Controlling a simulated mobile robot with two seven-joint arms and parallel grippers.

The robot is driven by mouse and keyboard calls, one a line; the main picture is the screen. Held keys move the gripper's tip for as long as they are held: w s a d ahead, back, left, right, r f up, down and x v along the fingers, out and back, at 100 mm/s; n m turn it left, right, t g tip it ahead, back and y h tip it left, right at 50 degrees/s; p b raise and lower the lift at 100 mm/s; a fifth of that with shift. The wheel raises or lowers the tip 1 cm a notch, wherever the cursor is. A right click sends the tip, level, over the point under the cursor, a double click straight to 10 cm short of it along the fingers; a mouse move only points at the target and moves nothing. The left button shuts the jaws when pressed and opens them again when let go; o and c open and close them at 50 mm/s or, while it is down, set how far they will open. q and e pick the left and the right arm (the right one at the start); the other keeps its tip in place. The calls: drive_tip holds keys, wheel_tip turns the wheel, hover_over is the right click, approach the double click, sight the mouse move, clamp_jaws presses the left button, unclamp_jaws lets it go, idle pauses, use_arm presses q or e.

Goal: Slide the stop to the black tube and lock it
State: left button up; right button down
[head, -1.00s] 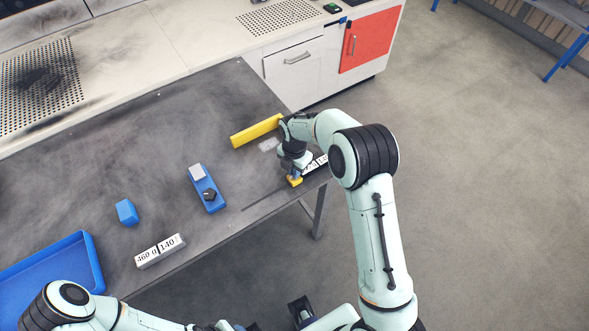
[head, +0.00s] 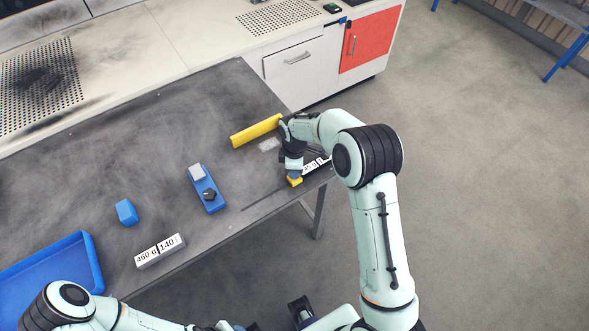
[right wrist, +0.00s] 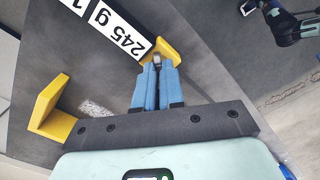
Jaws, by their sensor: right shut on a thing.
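A small yellow stop (head: 295,181) sits near the right front edge of the dark table, at the end of a thin dark line along the table top. In the right wrist view the yellow stop (right wrist: 169,48) has a small grey piece at its near side. My right gripper (right wrist: 157,66) has its blue fingers closed on this grey piece. In the head view my right gripper (head: 294,170) is over the stop and partly hides it. I cannot make out a black tube. My left gripper is not visible; only part of my left arm shows at the bottom left.
A white label bar (right wrist: 112,30) reading "245 g" lies beside the stop. A long yellow bar (head: 256,131) lies behind. A blue holder (head: 206,188) carries a grey block and black knob. A blue block (head: 126,212), another label bar (head: 160,250) and a blue tray (head: 95,262) are left.

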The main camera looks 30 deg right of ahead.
drive_tip(key=m, duration=0.4)
drive_tip(key=shift+m, duration=0.4)
drive_tip(key=m, duration=0.4)
drive_tip(key=shift+m, duration=0.3)
drive_tip(key=c, duration=1.2)
unclamp_jaws()
drive_tip(key=shift+c, duration=0.2)
drive_tip(key=shift+r, duration=0.15)
wheel_tip(320, 180, up, 13)
drive_tip(key=shift+p, duration=0.45)
